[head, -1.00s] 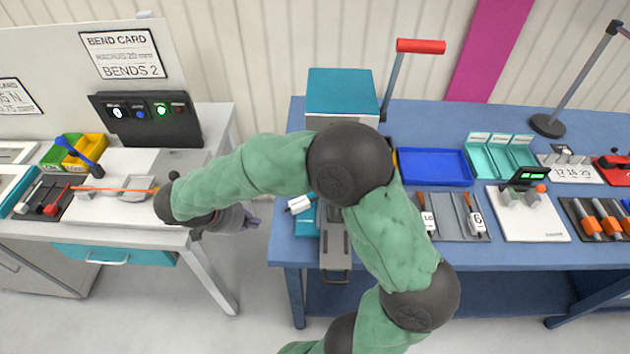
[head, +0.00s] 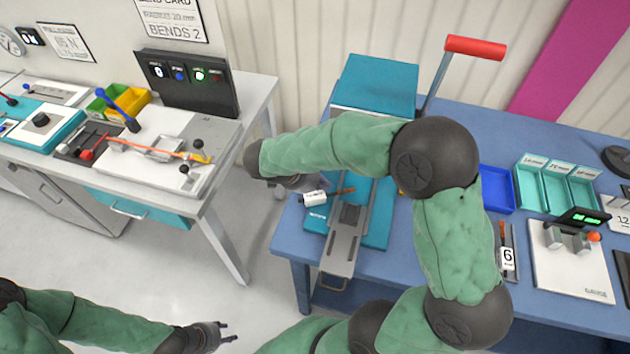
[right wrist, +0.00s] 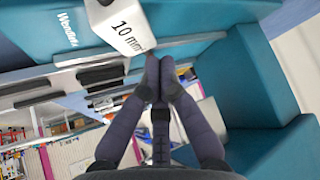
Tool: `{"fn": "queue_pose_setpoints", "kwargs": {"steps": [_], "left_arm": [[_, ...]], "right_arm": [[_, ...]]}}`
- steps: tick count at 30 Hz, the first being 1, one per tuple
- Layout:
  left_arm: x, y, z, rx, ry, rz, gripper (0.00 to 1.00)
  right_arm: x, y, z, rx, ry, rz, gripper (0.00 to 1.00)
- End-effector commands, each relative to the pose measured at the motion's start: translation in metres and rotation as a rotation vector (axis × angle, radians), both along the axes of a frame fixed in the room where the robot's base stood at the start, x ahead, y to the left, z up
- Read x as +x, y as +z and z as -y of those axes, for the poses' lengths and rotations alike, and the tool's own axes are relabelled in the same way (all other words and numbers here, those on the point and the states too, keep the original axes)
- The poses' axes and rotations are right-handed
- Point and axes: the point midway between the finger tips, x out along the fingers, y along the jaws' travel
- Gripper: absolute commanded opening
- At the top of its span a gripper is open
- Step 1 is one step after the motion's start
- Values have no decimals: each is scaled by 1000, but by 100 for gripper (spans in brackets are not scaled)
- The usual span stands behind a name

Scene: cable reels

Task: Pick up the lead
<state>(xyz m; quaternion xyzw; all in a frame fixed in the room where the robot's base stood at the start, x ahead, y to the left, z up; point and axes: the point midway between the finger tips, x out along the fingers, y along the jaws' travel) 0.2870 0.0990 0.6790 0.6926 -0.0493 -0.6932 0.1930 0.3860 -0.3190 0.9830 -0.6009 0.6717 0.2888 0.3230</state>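A thin orange lead (head: 150,151) lies across the bending fixture (head: 185,130) on the left table, with a yellowish right end. My right gripper (head: 316,184) is above the teal press base on the blue bench, partly hidden by its arm. In the right wrist view its fingertips (right wrist: 159,62) are together, with no lead between them. A white block marked "10 mm" (right wrist: 122,28) is just beyond the tips; contact is unclear. The block also shows in the head view (head: 314,198). My left gripper (head: 226,334) is low over the floor, open and empty, away from both tables.
The teal press (head: 375,85) with a red-handled lever (head: 475,47) stands at the back of the blue bench. A blue bin (head: 496,188) and teal trays (head: 560,185) are to its right. A floor gap separates the tables. A control box (head: 187,84) stands behind the fixture.

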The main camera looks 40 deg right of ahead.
Motion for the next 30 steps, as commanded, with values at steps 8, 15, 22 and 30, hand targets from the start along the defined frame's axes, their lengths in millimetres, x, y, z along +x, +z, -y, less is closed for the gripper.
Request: {"fn": "queue_pose_setpoints", "kwargs": {"steps": [8, 15, 22, 30], "left_arm": [[0, -3, 0, 0, 0, 0, 40], [0, -3, 0, 0, 0, 0, 40], [0, -12, 0, 0, 0, 0, 40], [0, -21, 0, 0, 0, 0, 40]], "right_arm": [[-1, -12, 9, 0, 1, -1, 0], [-1, -12, 9, 0, 1, -1, 0], [0, -14, 2, 0, 1, 2, 0], [1, -12, -9, 1, 1, -1, 0]]}}
